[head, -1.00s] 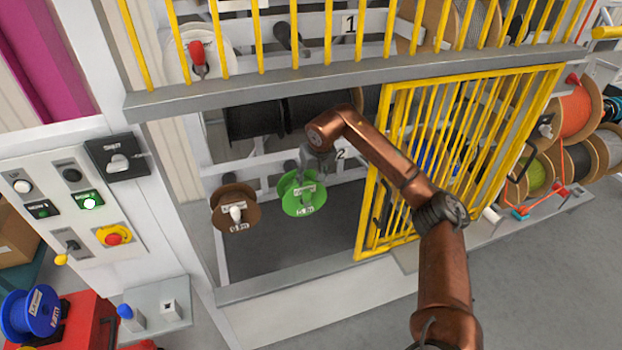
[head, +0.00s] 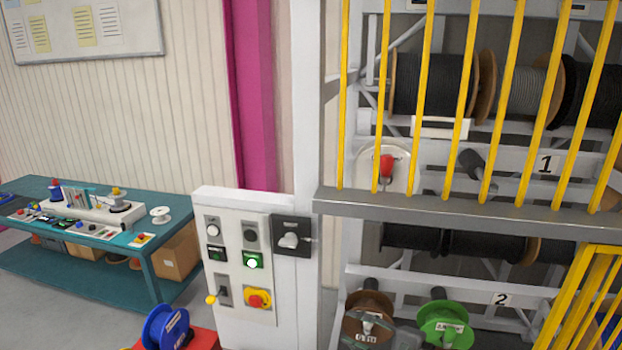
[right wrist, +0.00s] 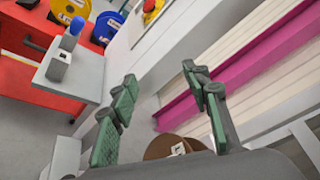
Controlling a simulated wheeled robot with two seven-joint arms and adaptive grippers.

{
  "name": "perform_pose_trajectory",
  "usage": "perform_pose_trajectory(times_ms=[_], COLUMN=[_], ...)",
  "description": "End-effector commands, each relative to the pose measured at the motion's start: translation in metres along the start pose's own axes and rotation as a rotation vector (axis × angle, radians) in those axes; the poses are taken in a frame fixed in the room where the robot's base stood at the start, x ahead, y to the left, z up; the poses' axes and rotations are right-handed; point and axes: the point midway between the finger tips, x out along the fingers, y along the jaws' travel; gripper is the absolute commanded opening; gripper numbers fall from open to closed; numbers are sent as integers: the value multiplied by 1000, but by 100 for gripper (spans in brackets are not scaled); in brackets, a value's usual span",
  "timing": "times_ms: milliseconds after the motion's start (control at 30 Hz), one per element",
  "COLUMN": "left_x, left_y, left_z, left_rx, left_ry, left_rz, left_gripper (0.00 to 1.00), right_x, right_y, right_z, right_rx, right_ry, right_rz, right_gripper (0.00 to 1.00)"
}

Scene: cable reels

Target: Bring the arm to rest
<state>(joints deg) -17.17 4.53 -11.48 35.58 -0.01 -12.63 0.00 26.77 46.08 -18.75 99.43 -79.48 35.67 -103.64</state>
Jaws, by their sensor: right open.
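My right gripper (head: 368,330) shows at the bottom edge of the head view, in front of the brown reel (head: 352,312) and left of the green reel (head: 446,322). In the right wrist view the gripper (right wrist: 160,88) is open, its two green-padded fingers wide apart with nothing between them. The brown reel (right wrist: 162,146) shows there low, behind the fingers. Most of my right arm is below the head view. My left gripper is in neither view.
A control panel (head: 232,296) with a lit green button stands left of the rack. Yellow guard bars (head: 466,90) and a grey rail (head: 450,210) cross the rack's front. A blue reel (head: 160,330) on a red surface is at bottom left; a teal workbench (head: 150,245) is farther left.

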Motion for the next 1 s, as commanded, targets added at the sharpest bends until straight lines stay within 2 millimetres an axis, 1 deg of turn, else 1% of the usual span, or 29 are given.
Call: perform_pose_trajectory(times_ms=[33, 67, 100, 167, 200, 267, 300, 333, 367, 400, 467, 500, 567, 600, 667, 700, 733, 767, 800, 867, 900, 1000], left_x=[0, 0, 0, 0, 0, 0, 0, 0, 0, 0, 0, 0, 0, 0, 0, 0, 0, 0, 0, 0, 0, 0], left_y=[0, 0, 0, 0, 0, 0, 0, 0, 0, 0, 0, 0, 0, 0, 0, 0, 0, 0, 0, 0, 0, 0], left_z=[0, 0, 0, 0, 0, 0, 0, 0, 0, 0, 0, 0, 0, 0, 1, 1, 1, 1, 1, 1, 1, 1], left_rx=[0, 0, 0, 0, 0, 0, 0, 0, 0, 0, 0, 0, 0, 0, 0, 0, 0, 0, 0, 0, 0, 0], left_ry=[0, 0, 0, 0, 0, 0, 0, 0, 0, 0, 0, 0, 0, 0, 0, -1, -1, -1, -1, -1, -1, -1], left_rz=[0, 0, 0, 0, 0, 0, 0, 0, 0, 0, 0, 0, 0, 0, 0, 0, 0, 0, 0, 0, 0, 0], left_gripper=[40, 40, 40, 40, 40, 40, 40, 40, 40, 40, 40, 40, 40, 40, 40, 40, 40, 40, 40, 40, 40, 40], right_x=[-5, -10, -20, -38, -54, -79, -98, -113, -128, -147, -174, -190, -213, -228, -248, -260, -268, -277, -287, -301, -308, -322], right_y=[-6, -14, -23, -36, -42, -45, -43, -39, -32, -20, 3, 22, 54, 77, 114, 140, 160, 181, 208, 246, 268, 314], right_z=[13, 18, 20, 14, 6, -12, -28, -42, -56, -74, -100, -116, -135, -146, -158, -163, -165, -166, -166, -162, -158, -144], right_rx=[193, 312, 474, 720, 888, 1140, 1308, 1433, 1557, 1716, 1930, 2059, 2238, 2348, 2499, 2590, -2520, -2424, -2299, -2124, -2022, -1816], right_ry=[-47, -74, -109, -157, -189, -236, -266, -287, -308, -336, -373, -395, -424, -442, -469, -485, 471, 451, 427, 393, 374, 334], right_rz=[-114, -182, -273, -408, -498, -633, -726, -797, -870, -965, -1105, -1198, -1337, -1431, -1579, -1682, 1671, 1646, 1614, 1571, 1547, 1501], right_gripper=[43, 43, 43, 43, 43, 43, 43, 43, 43, 43, 43, 43, 43, 43, 43, 43, 43, 43, 43, 43, 43, 43])
